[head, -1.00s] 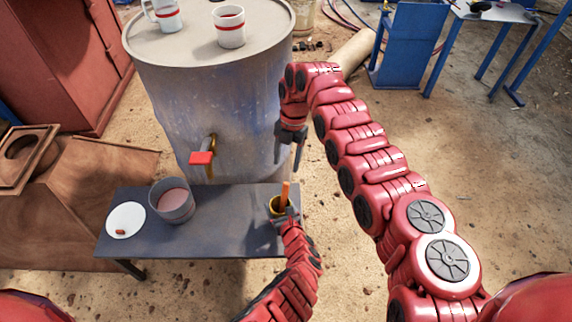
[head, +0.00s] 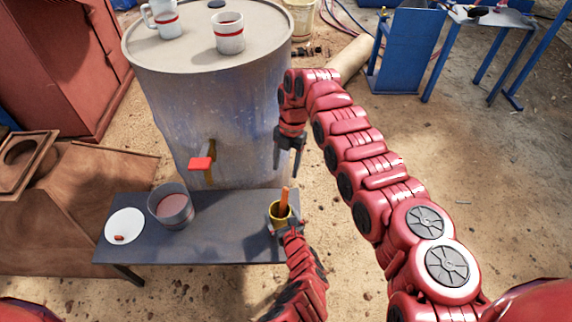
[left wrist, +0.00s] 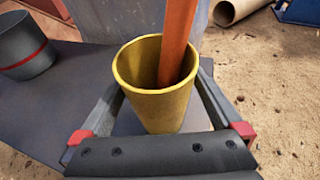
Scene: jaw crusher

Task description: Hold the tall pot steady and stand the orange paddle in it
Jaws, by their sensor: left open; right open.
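The tall yellow pot (head: 280,214) stands upright near the right end of the dark bench. The orange paddle (head: 285,196) stands in it, leaning slightly, its upper part above the rim; its lower end is hidden inside. In the left wrist view, the pot (left wrist: 152,100) is between the spread fingers of my left gripper (left wrist: 160,115), and the paddle (left wrist: 177,40) rests toward the right of its mouth. The left gripper (head: 285,223) is open around the pot, with gaps visible at the sides. My right gripper (head: 288,160) is open and empty, above and behind the pot, pointing down.
Behind stands a large drum (head: 240,120) with a red-handled tap (head: 201,163) and mugs (head: 229,32) on top.

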